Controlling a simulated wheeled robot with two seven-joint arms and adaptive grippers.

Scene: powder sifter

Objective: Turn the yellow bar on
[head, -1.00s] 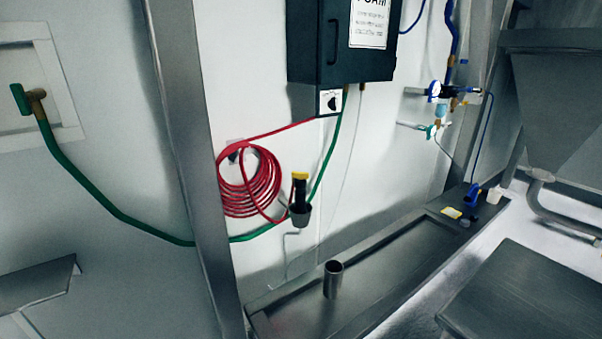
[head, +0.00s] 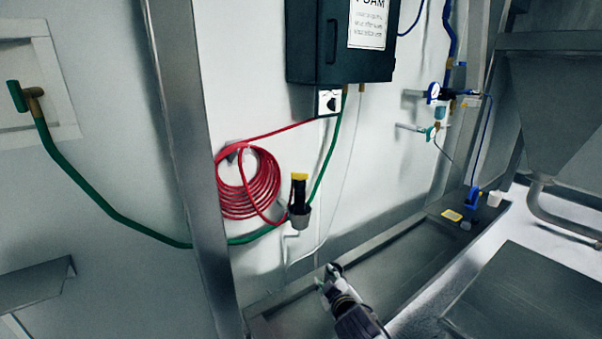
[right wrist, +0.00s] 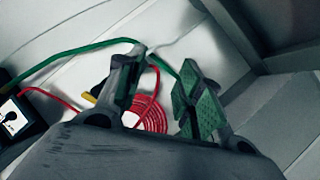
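A yellow piece (head: 299,177) tops a black upright part that sits in a grey cup-like holder (head: 299,219) on the wall, beside the red coiled hose. It is the likeliest yellow bar. My right gripper (head: 326,276) is below and right of it, apart from it, over the metal trough. In the right wrist view the two fingers (right wrist: 157,92) stand apart with nothing between them. A small yellow piece (right wrist: 90,97) shows left of the fingers, partly hidden behind one. My left gripper is not in view.
A red hose coil (head: 249,184) hangs on the wall, with a green hose (head: 107,211) running past. A dark cabinet (head: 341,40) is above. A metal post (head: 184,130) stands at left. The metal trough (head: 395,255) lies along the wall. Blue valve fittings (head: 437,97) are at right.

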